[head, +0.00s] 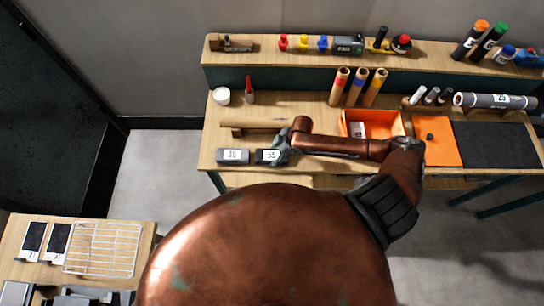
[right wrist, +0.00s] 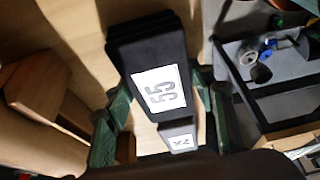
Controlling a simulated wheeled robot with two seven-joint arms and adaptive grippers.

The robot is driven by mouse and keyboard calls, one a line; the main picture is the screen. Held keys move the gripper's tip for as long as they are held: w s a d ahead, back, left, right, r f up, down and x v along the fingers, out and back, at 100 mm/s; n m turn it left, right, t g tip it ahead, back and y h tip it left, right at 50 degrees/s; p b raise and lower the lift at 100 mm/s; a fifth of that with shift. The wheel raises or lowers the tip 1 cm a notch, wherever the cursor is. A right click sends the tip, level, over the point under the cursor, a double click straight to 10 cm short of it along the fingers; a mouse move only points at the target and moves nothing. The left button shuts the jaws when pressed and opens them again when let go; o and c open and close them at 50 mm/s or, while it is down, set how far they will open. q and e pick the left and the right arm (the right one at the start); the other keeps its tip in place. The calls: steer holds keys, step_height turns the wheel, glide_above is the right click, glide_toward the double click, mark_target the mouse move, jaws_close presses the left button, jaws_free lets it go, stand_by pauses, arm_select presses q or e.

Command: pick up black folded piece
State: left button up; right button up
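The black folded piece (head: 268,156) lies at the front edge of the workbench, with a white label reading 55. In the right wrist view the black piece (right wrist: 150,45) fills the middle, its layers stacked and its label facing the camera. My right gripper (head: 283,148) is at the piece's right end in the head view. In the right wrist view its green fingers stand on either side of the piece, with a gap visible at the left finger, so it looks open. Contact at the right finger is unclear. My left gripper is not in view.
A grey piece (head: 233,157) with a white label lies just left of the black one. A wooden bar (head: 252,122) is behind them. An orange bin (head: 385,124), an orange mat (head: 440,153) and a dark mat (head: 492,145) are to the right. A wire rack (head: 103,248) sits on another table.

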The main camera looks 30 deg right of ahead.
steer(key=c, duration=0.6)
steer(key=shift+r, duration=0.1)
steer(key=shift+c, duration=0.3)
